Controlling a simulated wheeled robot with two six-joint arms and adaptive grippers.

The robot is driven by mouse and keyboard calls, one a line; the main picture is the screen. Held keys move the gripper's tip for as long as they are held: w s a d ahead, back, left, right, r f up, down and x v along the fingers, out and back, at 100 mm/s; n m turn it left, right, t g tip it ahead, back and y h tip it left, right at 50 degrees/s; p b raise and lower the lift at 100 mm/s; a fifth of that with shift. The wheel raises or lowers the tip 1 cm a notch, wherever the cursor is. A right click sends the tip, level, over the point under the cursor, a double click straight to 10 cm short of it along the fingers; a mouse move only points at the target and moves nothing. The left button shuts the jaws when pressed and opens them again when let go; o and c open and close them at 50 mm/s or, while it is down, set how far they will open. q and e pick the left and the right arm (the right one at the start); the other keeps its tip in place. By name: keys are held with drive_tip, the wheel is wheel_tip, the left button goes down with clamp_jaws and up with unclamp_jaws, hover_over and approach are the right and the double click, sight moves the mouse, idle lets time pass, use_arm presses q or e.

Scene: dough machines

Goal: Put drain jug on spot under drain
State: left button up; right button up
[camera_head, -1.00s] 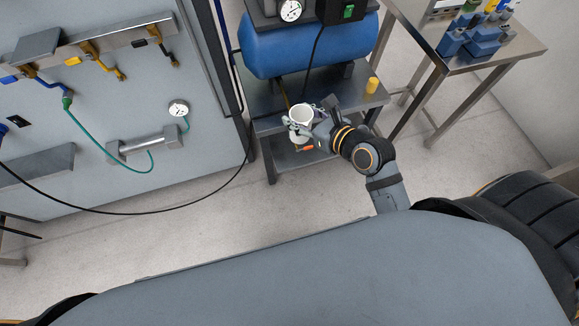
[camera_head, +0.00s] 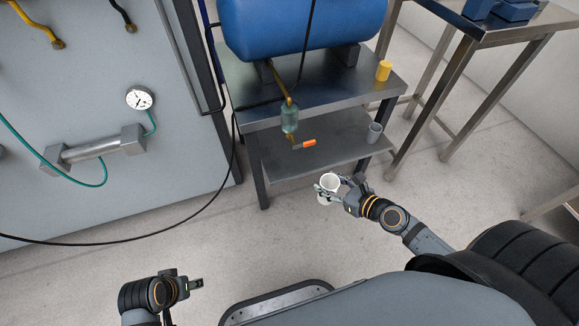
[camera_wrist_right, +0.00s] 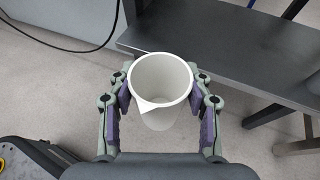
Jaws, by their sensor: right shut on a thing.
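A white jug (camera_head: 327,189) is upright in my right gripper (camera_head: 338,186), above the floor in front of the shelf's front edge. The right wrist view shows the jug (camera_wrist_right: 160,85) with a finger closed against each side and its open rim and spout visible. The drain is a clear bowl (camera_head: 289,118) on a brass pipe below the blue tank, with an orange valve handle (camera_head: 308,142). It hangs over the lower shelf (camera_head: 335,155), apart from the jug. No marked spot stands out. My left gripper (camera_head: 196,284) is low at left, with its opening unclear.
A grey cup (camera_head: 374,132) stands at the lower shelf's right end. A yellow cylinder (camera_head: 383,70) is on the upper shelf (camera_head: 345,88). A black hose (camera_head: 150,215) loops at left. A steel table (camera_head: 545,22) stands at right. Floor in front is clear.

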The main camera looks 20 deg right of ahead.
sight(324, 176)
drive_tip(key=w, duration=0.1)
drive_tip(key=w+a, duration=0.1)
drive_tip(key=w, duration=0.1)
drive_tip(key=w+a, duration=0.1)
drive_tip(key=shift+w+r, duration=0.15)
drive_tip(key=shift+r, duration=0.05)
use_arm(q)
drive_tip(key=shift+w+d+f+t+b, duration=0.15)
drive_tip(key=shift+f+t+b, duration=0.05)
drive_tip(key=shift+f+b, duration=0.3)
drive_tip(key=shift+w+d+f+t+b, duration=0.1)
drive_tip(key=shift+d+f+t+b, duration=0.1)
drive_tip(key=shift+f+b, duration=0.25)
use_arm(e)
drive_tip(key=w+a, duration=0.1)
drive_tip(key=w, duration=0.1)
drive_tip(key=w+a, duration=0.1)
drive_tip(key=w, duration=0.2)
drive_tip(key=w+a, duration=0.1)
drive_tip(key=w, duration=0.2)
drive_tip(key=shift+a+f, duration=0.15)
drive_tip(key=shift+a, duration=0.2)
